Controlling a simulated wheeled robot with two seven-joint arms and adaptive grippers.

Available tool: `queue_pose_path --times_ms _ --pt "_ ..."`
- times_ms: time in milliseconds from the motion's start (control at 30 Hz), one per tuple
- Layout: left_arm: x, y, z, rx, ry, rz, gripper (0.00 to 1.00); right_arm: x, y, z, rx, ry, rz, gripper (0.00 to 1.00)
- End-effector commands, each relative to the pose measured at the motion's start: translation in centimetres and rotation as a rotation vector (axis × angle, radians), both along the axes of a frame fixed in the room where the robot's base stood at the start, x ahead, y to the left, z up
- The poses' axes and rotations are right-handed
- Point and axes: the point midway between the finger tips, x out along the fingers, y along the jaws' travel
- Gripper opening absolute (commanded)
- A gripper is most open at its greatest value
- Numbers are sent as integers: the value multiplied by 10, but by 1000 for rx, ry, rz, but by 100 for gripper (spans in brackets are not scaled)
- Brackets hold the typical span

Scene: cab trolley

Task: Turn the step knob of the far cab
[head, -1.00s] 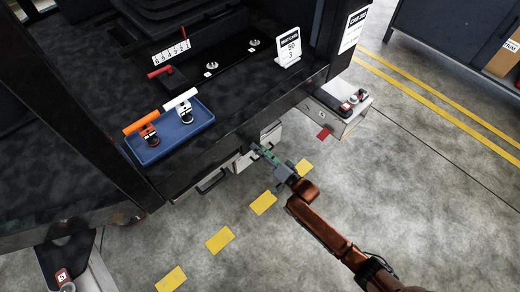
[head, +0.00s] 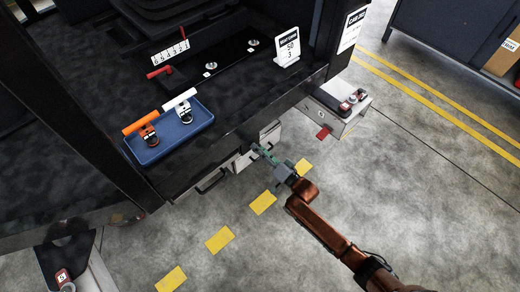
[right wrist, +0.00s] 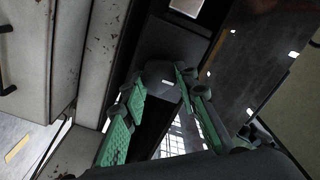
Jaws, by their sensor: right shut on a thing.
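My right gripper (head: 262,154) reaches in from the lower right to the low front of the cab (head: 235,140), beside pale boxes or drawers under its edge. In the right wrist view its green fingers (right wrist: 160,82) are closed on a dark grey rounded knob (right wrist: 160,74) with a small white mark. The fingers stand on either side of the knob, which sits against a dark panel. In the head view the knob is hidden by the fingers and too small to make out. My left gripper is not in view.
A blue tray (head: 178,146) with an orange-handled and a white-handled part lies on the cab deck. A pale step box (head: 334,110) with red and dark controls stands right of my gripper. A dark cabinet (head: 450,35) is at the back right. The floor at right is clear.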

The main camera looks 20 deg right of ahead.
Motion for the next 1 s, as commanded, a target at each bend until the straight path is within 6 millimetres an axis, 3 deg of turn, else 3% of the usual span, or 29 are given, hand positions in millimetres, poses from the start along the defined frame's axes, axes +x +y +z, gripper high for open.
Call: queue_pose_path --times_ms 267,800,1000 --pt "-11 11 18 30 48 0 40 0 0 2 -118 -42 -1 3" --pt "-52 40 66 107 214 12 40 -1 2 2 -580 -208 -1 3" --pt "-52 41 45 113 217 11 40 -1 3 2 -760 -274 -1 3"
